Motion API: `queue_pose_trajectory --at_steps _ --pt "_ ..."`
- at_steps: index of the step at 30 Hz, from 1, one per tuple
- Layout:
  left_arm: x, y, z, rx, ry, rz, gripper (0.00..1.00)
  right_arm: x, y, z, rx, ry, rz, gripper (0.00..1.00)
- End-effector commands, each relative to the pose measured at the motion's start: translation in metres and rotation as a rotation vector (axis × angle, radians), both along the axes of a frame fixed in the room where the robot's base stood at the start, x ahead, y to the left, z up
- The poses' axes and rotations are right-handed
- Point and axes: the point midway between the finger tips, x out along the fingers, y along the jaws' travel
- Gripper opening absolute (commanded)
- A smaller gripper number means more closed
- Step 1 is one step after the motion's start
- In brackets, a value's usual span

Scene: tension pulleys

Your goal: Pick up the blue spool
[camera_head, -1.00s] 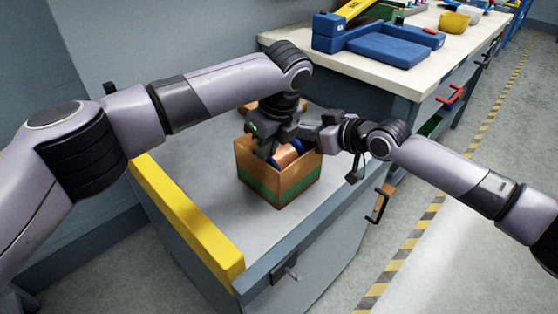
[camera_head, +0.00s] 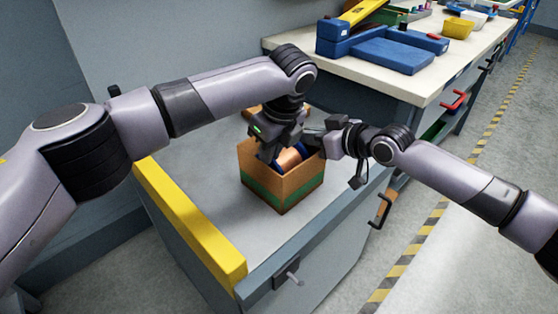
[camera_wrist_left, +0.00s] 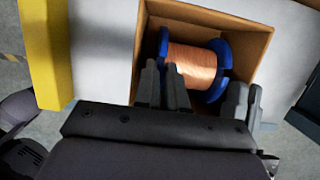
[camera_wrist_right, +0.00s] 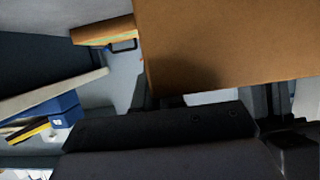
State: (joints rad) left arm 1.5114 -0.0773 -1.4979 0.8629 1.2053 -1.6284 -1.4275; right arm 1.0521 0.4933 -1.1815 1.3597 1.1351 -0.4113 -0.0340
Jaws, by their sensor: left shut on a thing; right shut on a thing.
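The blue spool (camera_wrist_left: 192,62), with blue flanges and copper-coloured wire, lies on its side in an open cardboard box. In the head view the spool (camera_head: 291,158) shows just above the box's near rim. My left gripper (camera_head: 272,153) reaches down into the box from above. In the left wrist view its fingers (camera_wrist_left: 207,95) are on either side of the spool's near part, shut on it. The cardboard box (camera_head: 280,187) has a green stripe. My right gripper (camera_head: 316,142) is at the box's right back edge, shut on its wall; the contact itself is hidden.
The box stands on a grey cabinet top (camera_head: 210,190) with a yellow edge bar (camera_head: 190,222) at left. The cabinet top in front of the box is clear.

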Motion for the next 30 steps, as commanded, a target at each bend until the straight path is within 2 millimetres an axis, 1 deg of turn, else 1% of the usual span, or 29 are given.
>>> queue_pose_trajectory --at_steps 5,8,15,18,21,24,30 --pt "0.001 -0.001 0.011 -0.002 -0.004 0.000 0.00 0.000 0.000 0.000 -0.001 0.001 0.000 0.00" --pt "0.000 -0.001 0.026 -0.002 -0.004 0.000 0.00 0.000 0.000 0.000 -0.001 0.001 0.000 0.00" --pt "0.000 -0.001 0.071 -0.001 -0.003 -0.001 0.00 0.000 0.000 -0.001 -0.001 0.001 0.000 0.00" --pt "0.000 -0.001 0.086 -0.001 -0.003 -0.001 0.00 0.000 0.000 -0.001 -0.001 0.001 0.000 0.00" --pt "0.000 -0.001 0.095 0.000 -0.002 -0.001 0.00 0.000 0.000 -0.001 -0.001 0.001 0.000 0.00" --pt "0.000 0.000 0.100 0.000 -0.001 -0.002 0.00 0.000 0.000 -0.001 -0.001 0.001 0.000 0.00" --pt "0.000 0.000 0.100 0.001 0.000 -0.002 0.00 0.000 0.000 -0.001 -0.001 0.001 0.000 0.00"
